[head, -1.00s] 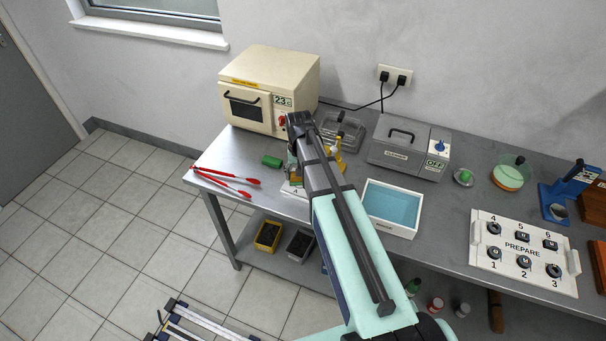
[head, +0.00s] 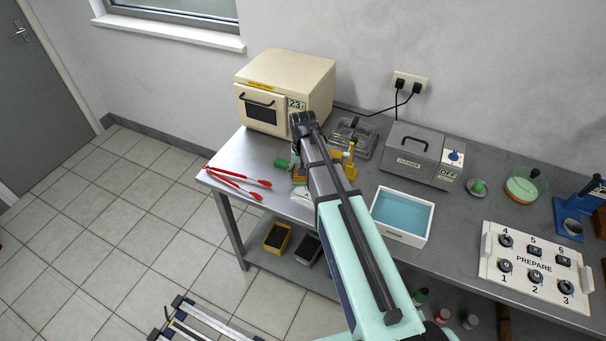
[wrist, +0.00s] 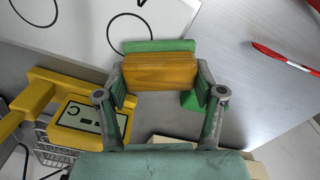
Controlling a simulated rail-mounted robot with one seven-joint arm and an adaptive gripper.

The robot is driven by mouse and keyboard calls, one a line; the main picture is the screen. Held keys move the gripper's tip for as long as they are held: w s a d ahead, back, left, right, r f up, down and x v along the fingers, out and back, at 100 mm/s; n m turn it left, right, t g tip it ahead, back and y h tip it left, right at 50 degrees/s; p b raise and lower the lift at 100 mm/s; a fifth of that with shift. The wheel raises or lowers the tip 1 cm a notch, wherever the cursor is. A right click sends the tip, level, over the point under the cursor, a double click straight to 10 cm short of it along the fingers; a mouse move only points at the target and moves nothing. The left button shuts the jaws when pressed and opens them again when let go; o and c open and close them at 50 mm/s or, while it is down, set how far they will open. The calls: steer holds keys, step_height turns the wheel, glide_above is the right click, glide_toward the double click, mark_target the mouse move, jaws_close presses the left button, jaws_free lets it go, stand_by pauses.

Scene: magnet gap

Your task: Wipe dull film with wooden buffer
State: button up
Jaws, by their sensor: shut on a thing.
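My gripper (wrist: 160,80) is shut on the wooden buffer (wrist: 160,71), a wood block with a green pad along its far side in the wrist view. The buffer lies across between the two fingers, near a white sheet or board with black circles (wrist: 110,22); I cannot tell whether it touches it. In the head view my gripper's tip is mostly hidden behind my own arm, above the left part of the bench. A yellow fixture with a framed, marked plate (wrist: 90,118) lies left of the gripper in the wrist view. I cannot make out the dull film.
Red tongs (head: 238,181) lie at the bench's left end. A green block (head: 281,163) is beside the gripper. A beige oven (head: 285,90) stands behind. A blue-filled white tray (head: 402,215), a grey cleaner box (head: 422,155) and a button panel (head: 535,265) are to the right.

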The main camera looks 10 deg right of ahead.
step_height(320, 180, up, 4)
steer(key=shift+f+p, duration=0.25)
steer(key=shift+p, duration=0.5)
steer(key=shift+r, duration=0.85)
steer(key=shift+r, duration=1.5)
